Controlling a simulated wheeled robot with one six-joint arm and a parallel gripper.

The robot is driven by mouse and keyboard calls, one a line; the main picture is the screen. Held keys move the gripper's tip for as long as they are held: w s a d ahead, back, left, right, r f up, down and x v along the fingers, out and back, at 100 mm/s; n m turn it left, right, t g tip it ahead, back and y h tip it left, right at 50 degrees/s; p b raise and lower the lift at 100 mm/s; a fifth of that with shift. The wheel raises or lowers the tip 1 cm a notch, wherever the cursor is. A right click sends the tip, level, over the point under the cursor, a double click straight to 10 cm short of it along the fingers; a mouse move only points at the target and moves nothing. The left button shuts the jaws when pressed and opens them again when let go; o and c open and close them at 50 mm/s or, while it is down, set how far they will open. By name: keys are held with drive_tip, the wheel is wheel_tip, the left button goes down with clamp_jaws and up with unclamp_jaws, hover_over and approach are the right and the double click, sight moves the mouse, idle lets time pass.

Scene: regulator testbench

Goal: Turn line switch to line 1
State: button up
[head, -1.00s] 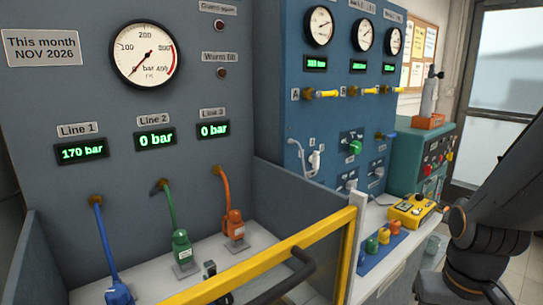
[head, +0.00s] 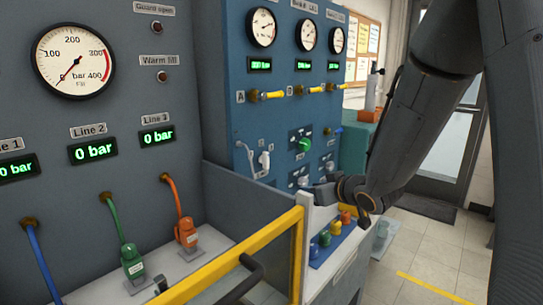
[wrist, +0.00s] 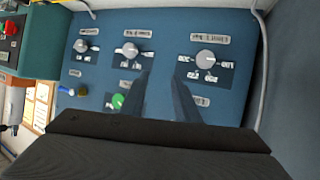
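The wrist view shows a blue panel with grey knobs: a right knob (wrist: 209,59) with position labels around it, a middle knob (wrist: 130,52) and a left knob (wrist: 80,46). The lettering is too small to read surely, so I cannot tell which knob is the line switch. My gripper (wrist: 163,88) is open, its two dark fingers apart with nothing between them, pointing at the panel between the right and middle knobs. In the head view my gripper (head: 322,192) is by the lower blue panel, partly hiding its knobs.
A yellow guard rail (head: 235,262) crosses the front, with a grey partition (head: 245,205) behind it.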

sight(268, 157)
drive_tip(key=a+r+n+y+p, duration=0.1)
drive_tip(key=a+r+n+y, duration=0.3)
drive_tip(key=a+r+y, duration=0.35)
drive_tip(key=shift+y, duration=0.25)
drive_tip(key=x, duration=0.2)
drive_tip(key=p+x, duration=0.1)
drive_tip(key=x, duration=0.3)
drive_tip(key=shift+w+r+p, duration=0.35)
drive_tip(key=shift+w, duration=0.05)
clamp_jaws()
